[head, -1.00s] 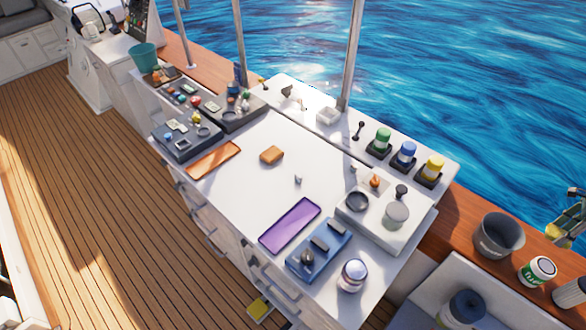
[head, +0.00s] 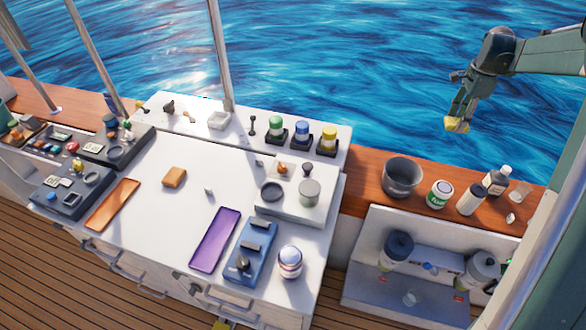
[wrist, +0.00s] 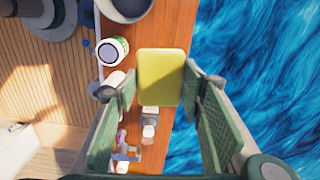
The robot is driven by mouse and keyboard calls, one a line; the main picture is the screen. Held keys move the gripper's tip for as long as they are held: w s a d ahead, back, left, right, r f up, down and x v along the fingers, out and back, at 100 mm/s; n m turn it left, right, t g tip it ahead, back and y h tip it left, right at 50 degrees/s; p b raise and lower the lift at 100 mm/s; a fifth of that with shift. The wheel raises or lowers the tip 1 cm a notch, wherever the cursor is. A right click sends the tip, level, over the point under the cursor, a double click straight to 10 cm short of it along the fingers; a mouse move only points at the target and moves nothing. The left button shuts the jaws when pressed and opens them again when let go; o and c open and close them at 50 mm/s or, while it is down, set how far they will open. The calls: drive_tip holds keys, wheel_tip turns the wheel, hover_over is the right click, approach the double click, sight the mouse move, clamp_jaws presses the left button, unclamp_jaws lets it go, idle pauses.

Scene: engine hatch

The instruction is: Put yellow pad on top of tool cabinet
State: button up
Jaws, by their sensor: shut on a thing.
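My gripper (head: 460,112) is shut on the yellow pad (head: 456,125), high on the right and in front of the water, apart from any surface. In the wrist view the yellow pad (wrist: 161,77) sits between the fingertips of my gripper (wrist: 160,88). The white tool cabinet (head: 150,215), with drawers on its front, stands to the left of my gripper. Its top carries an orange tray, a small orange block, a purple tray and a blue device, with bare white space between them.
Green, blue and yellow jars (head: 301,135) stand on the raised back ledge. A grey bucket (head: 402,177), a green-labelled can (head: 440,194) and bottles line the wooden rail (head: 365,172). Metal poles (head: 220,55) rise behind the cabinet.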

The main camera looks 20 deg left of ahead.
drive_tip(key=s+a+n+p, duration=0.1)
drive_tip(key=s+a+n, duration=0.15)
drive_tip(key=a, duration=1.25)
drive_tip(key=s+a+n, duration=0.1)
drive_tip(key=a+n, duration=0.2)
drive_tip(key=a, duration=1.1)
drive_tip(key=s+a+n+p, duration=0.1)
drive_tip(key=s+a+n, duration=0.15)
drive_tip(key=a, duration=1.25)
drive_tip(key=s+a+n+p, duration=0.1)
drive_tip(key=s+a+n, duration=0.2)
drive_tip(key=s+a, duration=0.7)
drive_tip(key=s+a+n, duration=0.3)
drive_tip(key=s+a, duration=0.3)
drive_tip(key=a, duration=0.8)
drive_tip(key=s+a+n+p, duration=0.1)
drive_tip(key=s+a+n, duration=0.2)
drive_tip(key=s+a, duration=0.7)
drive_tip(key=shift+w+a+f, duration=0.2)
drive_tip(key=shift+a+f, duration=0.2)
drive_tip(key=shift+f, duration=0.45)
drive_tip(key=shift+w+a+f, duration=0.15)
drive_tip(key=shift+a+f, duration=0.2)
drive_tip(key=shift+f, duration=0.45)
drive_tip(key=shift+w+a+f, duration=0.2)
drive_tip(key=shift+a+f, duration=0.2)
drive_tip(key=shift+f, duration=0.45)
drive_tip(key=shift+f+b, duration=0.3)
drive_tip(key=shift+f, duration=2.85)
